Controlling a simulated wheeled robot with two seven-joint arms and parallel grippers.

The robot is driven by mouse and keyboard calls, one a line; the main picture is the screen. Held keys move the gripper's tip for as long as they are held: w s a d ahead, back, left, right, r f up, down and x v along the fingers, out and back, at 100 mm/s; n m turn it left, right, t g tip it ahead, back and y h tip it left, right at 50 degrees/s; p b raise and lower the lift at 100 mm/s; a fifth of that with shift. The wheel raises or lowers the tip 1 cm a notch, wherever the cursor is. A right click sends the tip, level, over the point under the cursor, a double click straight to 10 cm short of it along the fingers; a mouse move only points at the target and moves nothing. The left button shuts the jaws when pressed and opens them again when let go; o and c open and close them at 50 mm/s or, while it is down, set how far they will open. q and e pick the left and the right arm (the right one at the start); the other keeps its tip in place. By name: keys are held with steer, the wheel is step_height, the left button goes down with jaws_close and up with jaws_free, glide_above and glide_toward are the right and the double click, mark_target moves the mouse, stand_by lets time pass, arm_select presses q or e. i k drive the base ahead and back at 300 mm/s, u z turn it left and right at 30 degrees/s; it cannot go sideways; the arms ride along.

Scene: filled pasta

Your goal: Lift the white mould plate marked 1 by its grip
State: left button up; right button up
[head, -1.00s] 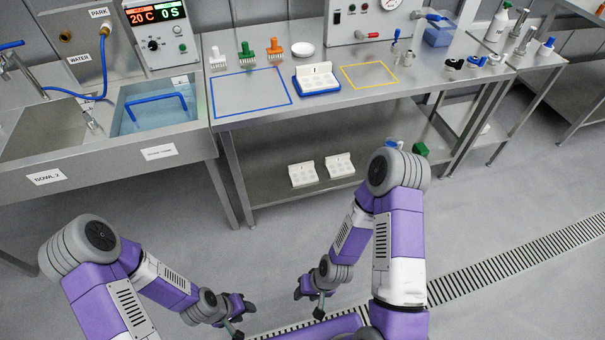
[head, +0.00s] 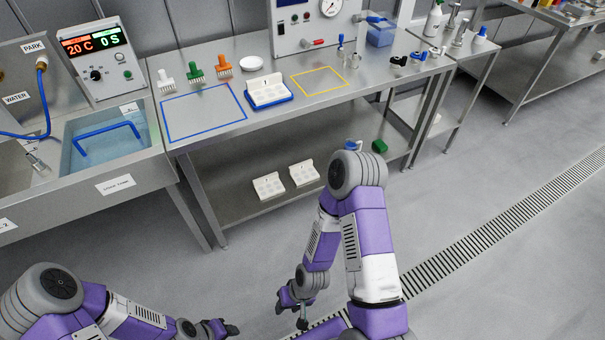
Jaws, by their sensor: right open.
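A white mould plate (head: 267,86) with round hollows and a raised back lies in a blue tray (head: 271,104) on the steel table. A small dark mark shows on its raised part, too small to read surely. Two similar white plates, a left one (head: 268,187) and a right one (head: 304,174), stand on the lower shelf. My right gripper (head: 291,311) is open and empty, low over the floor and well short of the table. My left gripper (head: 229,329) is at the bottom edge, far from the plates; its jaw opening is unclear.
On the steel table (head: 226,62) a blue outlined square (head: 204,138) and a yellow one (head: 319,97) are empty. White, green (head: 195,73) and orange stamps and a white dish (head: 252,63) stand behind. A water basin (head: 112,155) is left. Floor before the table is clear.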

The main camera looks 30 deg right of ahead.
mark_target(268, 88)
steer(key=z, duration=0.25)
steer(key=k, duration=0.35)
steer(key=z, duration=1)
steer(key=k, duration=0.95)
steer(key=z, duration=0.75)
steer(key=i, duration=1.9)
steer(key=u, duration=1.15)
steer(key=i, duration=1.25)
steer(key=u, duration=1.25)
